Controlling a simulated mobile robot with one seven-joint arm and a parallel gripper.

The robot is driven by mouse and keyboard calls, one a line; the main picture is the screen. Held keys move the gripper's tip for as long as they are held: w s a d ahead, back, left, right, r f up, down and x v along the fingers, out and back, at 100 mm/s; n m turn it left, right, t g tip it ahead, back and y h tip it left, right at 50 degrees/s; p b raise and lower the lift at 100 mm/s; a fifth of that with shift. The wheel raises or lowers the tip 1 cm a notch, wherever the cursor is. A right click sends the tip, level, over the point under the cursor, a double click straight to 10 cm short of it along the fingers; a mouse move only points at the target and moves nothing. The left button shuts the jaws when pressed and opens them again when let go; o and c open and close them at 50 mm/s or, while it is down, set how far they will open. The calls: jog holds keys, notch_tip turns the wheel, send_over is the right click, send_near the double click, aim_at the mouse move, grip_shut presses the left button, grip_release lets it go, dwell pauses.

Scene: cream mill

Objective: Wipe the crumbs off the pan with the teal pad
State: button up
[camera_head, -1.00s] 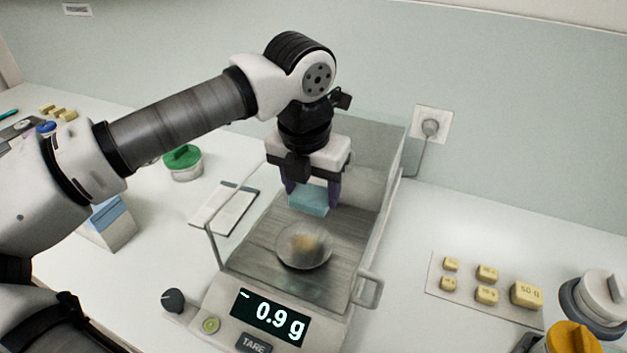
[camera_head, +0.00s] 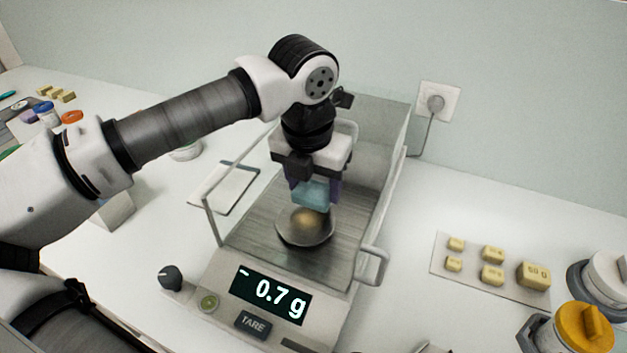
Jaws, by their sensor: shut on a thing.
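My gripper (camera_head: 314,185) is shut on the teal pad (camera_head: 312,195). The pad hangs between the fingers at the back edge of the round metal pan (camera_head: 292,236); I cannot tell whether it touches the pan. The pan sits on the floor of the scale's draft shield. A tan, blurry patch of crumbs (camera_head: 306,222) shows on the pan, just in front of the pad. The scale display (camera_head: 270,295) reads -0.7 g.
Clear shield walls with a handle (camera_head: 372,266) at the right surround the pan. Several brass-coloured weights (camera_head: 492,275) lie on a mat at right. A yellow-lidded jar (camera_head: 582,328) stands front right. A notepad (camera_head: 224,188) lies left of the shield.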

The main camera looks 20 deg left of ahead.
aim_at(303, 226)
jog(key=shift+f+b, duration=1.1)
jog(key=shift+b, duration=0.1)
jog(key=shift+s, duration=0.1)
jog(key=shift+s+r+b, duration=0.15)
jog(key=shift+s+b, duration=0.35)
jog(key=shift+s, duration=1.2)
jog(key=shift+s+a+b, duration=0.1)
jog(key=shift+s+b, duration=0.55)
jog(key=shift+s, duration=1.1)
jog(key=shift+f, duration=0.2)
jog(key=shift+b, duration=0.4)
jog(key=shift+w+b, duration=0.4)
jog(key=shift+w, duration=0.65)
jog(key=shift+w+r+b, duration=0.15)
jog(key=shift+w+b, duration=0.4)
jog(key=shift+w, duration=1.95)
jog(key=shift+b, duration=0.3)
